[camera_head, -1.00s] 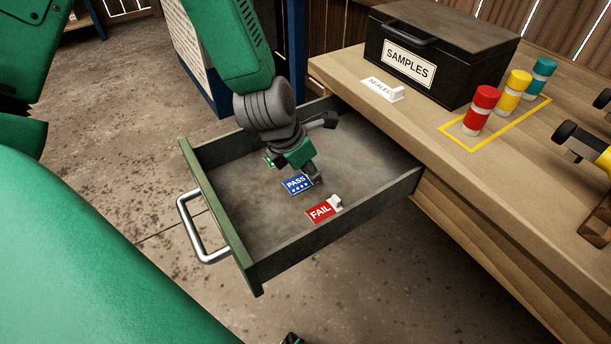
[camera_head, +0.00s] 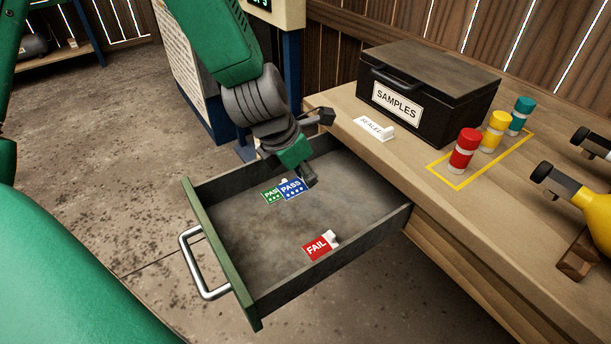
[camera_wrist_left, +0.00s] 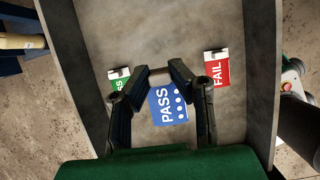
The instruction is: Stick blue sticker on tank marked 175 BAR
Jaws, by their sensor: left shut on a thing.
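The blue PASS sticker (camera_head: 291,188) is at the fingertips of my left gripper (camera_head: 309,178), above the open drawer. In the left wrist view my left gripper (camera_wrist_left: 161,72) is shut on the tab of the blue sticker (camera_wrist_left: 168,106), whose face hangs between the fingers. In the head view the sticker partly covers a green PASS sticker (camera_head: 270,194). A yellow tank (camera_head: 597,208) is cut off at the right edge, and no pressure marking on it can be read. My right gripper is not in view.
The open drawer (camera_head: 228,260) also holds a red FAIL sticker (camera_head: 316,248). On the bench stand a black SAMPLES box (camera_head: 430,90), a white SEALED sticker (camera_head: 372,127), and red (camera_head: 465,150), yellow (camera_head: 495,130) and teal-capped (camera_head: 520,115) cylinders inside a yellow outline.

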